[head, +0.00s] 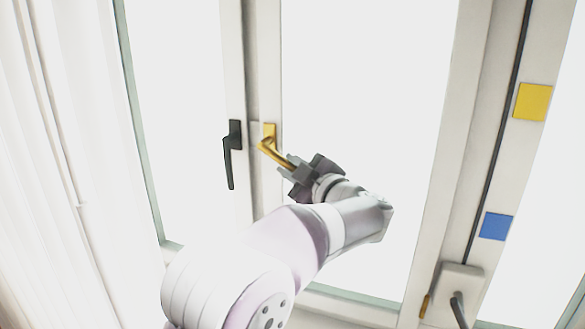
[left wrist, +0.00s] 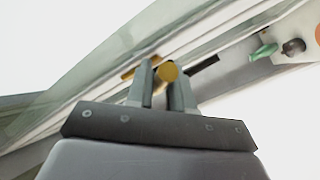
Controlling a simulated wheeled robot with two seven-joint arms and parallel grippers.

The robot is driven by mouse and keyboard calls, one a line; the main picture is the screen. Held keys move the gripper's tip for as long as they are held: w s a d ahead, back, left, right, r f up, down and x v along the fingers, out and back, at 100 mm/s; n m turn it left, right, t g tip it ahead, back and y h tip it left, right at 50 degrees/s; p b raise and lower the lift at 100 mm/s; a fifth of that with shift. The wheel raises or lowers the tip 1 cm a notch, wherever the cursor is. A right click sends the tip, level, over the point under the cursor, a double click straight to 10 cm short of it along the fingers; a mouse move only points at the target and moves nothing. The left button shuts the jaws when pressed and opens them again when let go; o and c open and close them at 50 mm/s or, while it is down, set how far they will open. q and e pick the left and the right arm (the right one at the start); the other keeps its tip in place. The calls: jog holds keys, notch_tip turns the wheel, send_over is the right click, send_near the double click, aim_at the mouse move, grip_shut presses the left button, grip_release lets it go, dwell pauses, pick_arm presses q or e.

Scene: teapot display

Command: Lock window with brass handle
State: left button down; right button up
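The brass handle (head: 275,148) is on the window frame in the middle of the head view. Its lever slants down to the right from its mounting plate. My left gripper (head: 289,165) is at the lever's free end. In the left wrist view the round end of the brass handle (left wrist: 168,72) shows between the two fingertips of my left gripper (left wrist: 160,80). The fingers are close together, with a gap about as wide as the lever, and appear shut on it. The fingers partly hide the lever. My right gripper is in neither view.
A black handle (head: 231,155) hangs down just left of the brass one. Another window handle (head: 459,305) is at the lower right. A yellow square (head: 533,101) and a blue square (head: 496,226) are on the right frame. A white curtain (head: 60,170) hangs at left.

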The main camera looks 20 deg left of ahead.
pick_arm(q)
jog(key=shift+f, duration=0.1)
jog(key=shift+f+b, duration=0.15)
jog(key=shift+b, duration=0.25)
